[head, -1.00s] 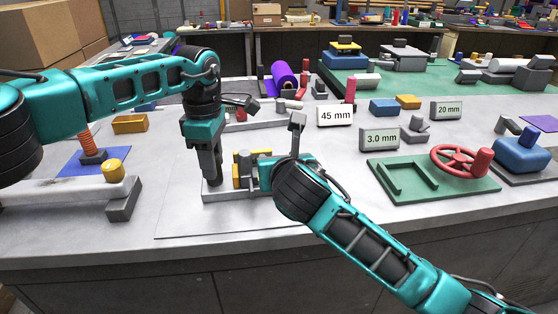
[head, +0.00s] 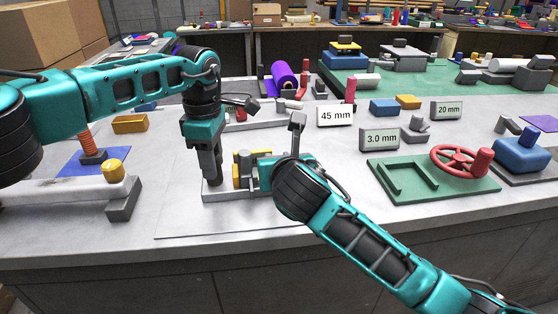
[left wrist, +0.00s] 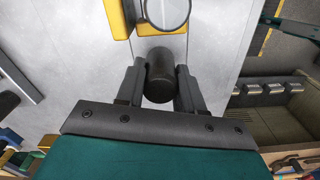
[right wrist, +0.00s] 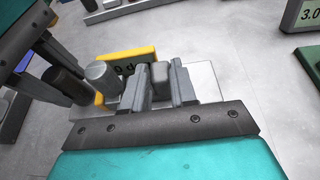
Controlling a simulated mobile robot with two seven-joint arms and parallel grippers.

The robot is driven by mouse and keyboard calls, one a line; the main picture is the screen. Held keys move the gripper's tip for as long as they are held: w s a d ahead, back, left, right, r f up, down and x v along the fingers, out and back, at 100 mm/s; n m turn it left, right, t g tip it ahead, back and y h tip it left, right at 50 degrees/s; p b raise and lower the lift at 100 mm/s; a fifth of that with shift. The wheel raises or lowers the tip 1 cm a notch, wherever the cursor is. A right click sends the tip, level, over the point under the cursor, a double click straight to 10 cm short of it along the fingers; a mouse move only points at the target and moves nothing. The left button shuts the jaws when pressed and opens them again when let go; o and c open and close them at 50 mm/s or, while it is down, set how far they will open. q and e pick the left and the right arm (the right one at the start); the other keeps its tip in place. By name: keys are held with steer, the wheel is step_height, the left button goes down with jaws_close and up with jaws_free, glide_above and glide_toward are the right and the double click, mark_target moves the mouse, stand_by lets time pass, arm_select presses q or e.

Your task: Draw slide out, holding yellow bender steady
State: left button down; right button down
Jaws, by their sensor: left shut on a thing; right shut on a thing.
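The yellow bender (head: 238,175) sits on a light grey base plate (head: 240,192) on the bench. Its yellow sides show in the right wrist view (right wrist: 130,56), with dark marks on one and a grey cylinder (right wrist: 103,77) between them. My left gripper (head: 212,178) points down at the bender's left end. In the left wrist view it is shut on a dark upright cylinder (left wrist: 160,78), beside the yellow part (left wrist: 119,16). My right gripper (right wrist: 160,88) is shut on a grey block at the bender's other end. In the head view my right arm hides its fingers. I cannot tell which held part is the slide.
A 45 mm sign (head: 335,115) and a 3.0 mm sign (head: 379,138) stand behind and right. A green plate with a red handwheel (head: 458,160) lies right. A grey fixture with a yellow knob (head: 113,169) stands left. Bare bench lies in front of the bender.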

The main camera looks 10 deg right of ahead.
arm_select(q)
steer(key=shift+f, duration=0.15)
arm_select(e)
steer(key=shift+d, duration=2.5)
steer(key=c, duration=0.9)
jaws_free()
steer(key=v, duration=1.2)
